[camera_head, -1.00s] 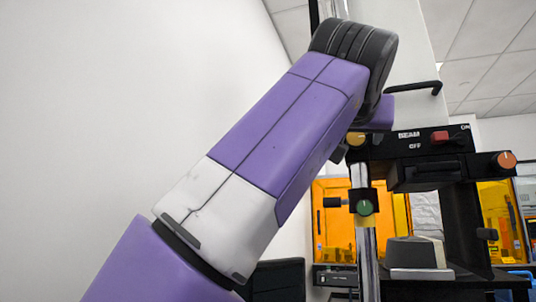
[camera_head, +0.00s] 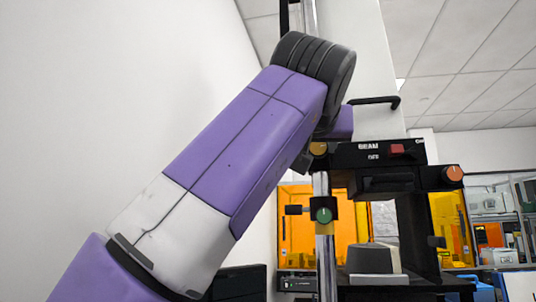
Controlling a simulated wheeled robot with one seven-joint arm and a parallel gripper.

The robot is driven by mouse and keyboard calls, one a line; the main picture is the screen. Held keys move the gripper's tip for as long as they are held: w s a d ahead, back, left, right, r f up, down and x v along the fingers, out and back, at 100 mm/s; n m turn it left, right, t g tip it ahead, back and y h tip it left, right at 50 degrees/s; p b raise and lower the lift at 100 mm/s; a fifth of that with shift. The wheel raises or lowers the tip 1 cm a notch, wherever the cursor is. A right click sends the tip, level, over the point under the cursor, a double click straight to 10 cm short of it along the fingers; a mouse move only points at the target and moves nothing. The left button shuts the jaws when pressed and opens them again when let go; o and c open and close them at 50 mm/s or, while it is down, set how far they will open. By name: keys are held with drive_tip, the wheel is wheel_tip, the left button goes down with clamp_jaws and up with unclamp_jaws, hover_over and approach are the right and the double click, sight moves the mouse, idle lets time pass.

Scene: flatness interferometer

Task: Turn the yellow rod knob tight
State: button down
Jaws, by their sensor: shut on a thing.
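The yellow rod knob (camera_head: 318,148) shows on the upright metal rod, at the left end of the black instrument head. It is partly hidden by my arm. My gripper (camera_head: 304,161) is mostly hidden behind my purple and white arm; only a small dark part shows, right beside the knob. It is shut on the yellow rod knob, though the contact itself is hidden.
The black instrument head (camera_head: 378,156) has a red switch and an orange knob (camera_head: 453,173). A green knob (camera_head: 323,215) sits lower on the rod (camera_head: 325,262). A grey block (camera_head: 372,258) stands below the head. Orange panels stand behind.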

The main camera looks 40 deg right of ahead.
drive_tip(key=n, duration=0.4)
drive_tip(key=n+p, duration=0.1)
drive_tip(key=n, duration=0.2)
drive_tip(key=shift+n, duration=0.4)
drive_tip(key=n, duration=0.4)
drive_tip(key=shift+w+f+p, duration=0.1)
drive_tip(key=shift+p, duration=0.2)
drive_tip(key=shift+a+n, duration=0.15)
drive_tip(key=shift+n, duration=1.95)
drive_tip(key=c, duration=0.9)
unclamp_jaws()
